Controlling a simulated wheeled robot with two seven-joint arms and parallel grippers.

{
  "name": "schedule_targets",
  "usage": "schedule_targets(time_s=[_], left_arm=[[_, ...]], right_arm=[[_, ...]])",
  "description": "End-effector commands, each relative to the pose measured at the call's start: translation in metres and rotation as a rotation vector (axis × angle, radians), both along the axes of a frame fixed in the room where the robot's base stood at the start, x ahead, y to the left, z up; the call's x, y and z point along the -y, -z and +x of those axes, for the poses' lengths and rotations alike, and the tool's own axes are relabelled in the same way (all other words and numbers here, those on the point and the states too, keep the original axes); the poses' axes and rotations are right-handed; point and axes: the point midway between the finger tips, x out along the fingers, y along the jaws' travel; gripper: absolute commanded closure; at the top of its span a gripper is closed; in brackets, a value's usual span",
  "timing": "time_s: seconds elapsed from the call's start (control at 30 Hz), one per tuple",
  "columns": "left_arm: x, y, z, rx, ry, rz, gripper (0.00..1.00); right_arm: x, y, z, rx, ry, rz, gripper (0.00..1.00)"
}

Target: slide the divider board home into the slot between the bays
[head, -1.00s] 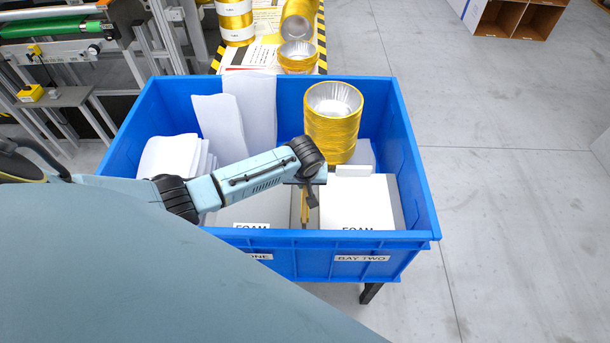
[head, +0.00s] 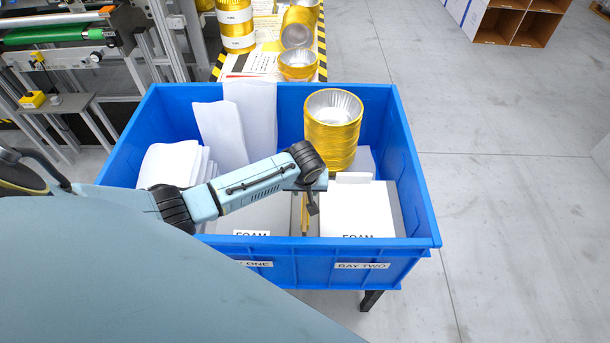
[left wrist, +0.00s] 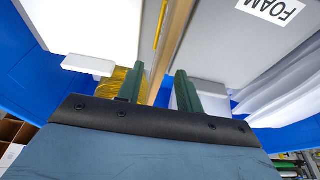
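The divider board shows as a thin tan edge (head: 305,216) between two white foam blocks in the blue crate (head: 420,215), and as a tan strip (left wrist: 174,45) in the left wrist view. Most of it is hidden by the blocks and my arm. My left gripper (head: 312,208) is over the gap between the bays. In the left wrist view its two green fingers (left wrist: 160,85) are spread apart, with the board's strip running between and beyond them and space beside it. I cannot tell whether either finger touches it. My right gripper is not in view.
A foam block (head: 350,212) fills the front of bay two, with a stack of gold foil cups (head: 333,140) behind it. White sheets (head: 172,165) stand in bay one. More gold cups (head: 298,65) are on a table behind.

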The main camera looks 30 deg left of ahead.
Motion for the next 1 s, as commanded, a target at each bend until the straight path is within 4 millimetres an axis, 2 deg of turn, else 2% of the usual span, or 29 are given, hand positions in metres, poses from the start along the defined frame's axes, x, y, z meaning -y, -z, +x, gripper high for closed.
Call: schedule_targets(time_s=[0.03, 0.3, 0.5, 0.7, 1.0], left_arm=[[0.001, -0.012, -0.002, 0.003, 0.001, -0.001, 0.64], [0.010, -0.067, -0.017, 0.004, 0.002, -0.001, 0.64], [0.015, -0.097, -0.025, 0.003, 0.002, 0.000, 0.64], [0.016, -0.107, -0.028, 0.001, -0.001, 0.000, 0.64], [0.017, -0.107, -0.028, 0.000, 0.000, 0.001, 0.64]], right_arm=[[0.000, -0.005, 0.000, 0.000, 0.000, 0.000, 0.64], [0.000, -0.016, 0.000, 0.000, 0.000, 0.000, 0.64], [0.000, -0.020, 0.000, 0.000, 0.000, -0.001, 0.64], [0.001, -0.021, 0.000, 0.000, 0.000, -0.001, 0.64], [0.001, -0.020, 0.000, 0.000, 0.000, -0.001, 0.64]])
